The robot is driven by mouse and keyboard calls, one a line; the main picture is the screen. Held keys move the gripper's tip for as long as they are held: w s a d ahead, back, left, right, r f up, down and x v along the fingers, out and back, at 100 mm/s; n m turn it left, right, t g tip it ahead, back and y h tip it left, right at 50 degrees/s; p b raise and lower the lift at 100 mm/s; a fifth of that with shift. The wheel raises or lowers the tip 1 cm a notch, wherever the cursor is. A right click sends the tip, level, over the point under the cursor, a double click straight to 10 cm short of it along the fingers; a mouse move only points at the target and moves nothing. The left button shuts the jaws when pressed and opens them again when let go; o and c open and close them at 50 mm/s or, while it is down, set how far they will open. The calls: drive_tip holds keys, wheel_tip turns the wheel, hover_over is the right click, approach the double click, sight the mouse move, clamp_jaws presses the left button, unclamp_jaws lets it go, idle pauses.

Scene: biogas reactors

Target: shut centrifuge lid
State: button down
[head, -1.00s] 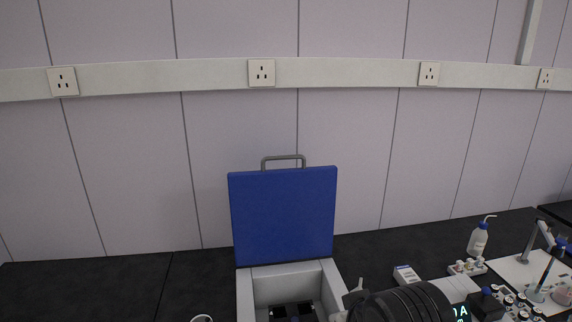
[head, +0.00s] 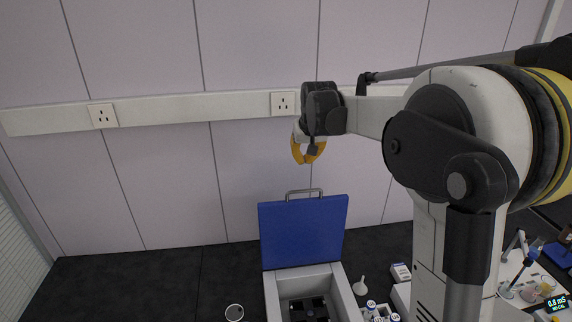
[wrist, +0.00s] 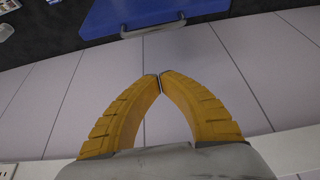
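The centrifuge has a white body (head: 271,297) with a dark rotor (head: 309,309) in its open chamber. Its blue lid (head: 303,232) stands raised at the back, with a grey handle (head: 304,191) on its top edge. My gripper (head: 309,161) is in the air above the lid and handle, apart from both, with nothing held. In the wrist view, the yellow fingers of my gripper (wrist: 160,77) meet at their tips. The blue lid (wrist: 150,12) and its handle (wrist: 168,27) show at the top of that view, beyond the fingertips.
A wall with a socket rail (head: 210,105) stands behind the dark bench (head: 150,285). A small round dish (head: 234,313) lies left of the centrifuge. A white funnel (head: 360,286) and several capped bottles stand to its right. The bench left of the centrifuge is mostly clear.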

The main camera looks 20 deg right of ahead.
drive_tip(key=p+x, duration=0.1)
drive_tip(key=x, duration=0.9)
drive_tip(key=s, duration=0.2)
drive_tip(key=s+p, duration=0.1)
drive_tip(key=s, duration=0.1)
drive_tip(key=shift+a+f, duration=0.25)
drive_tip(key=shift+a, duration=0.1)
drive_tip(key=shift+s, duration=0.1)
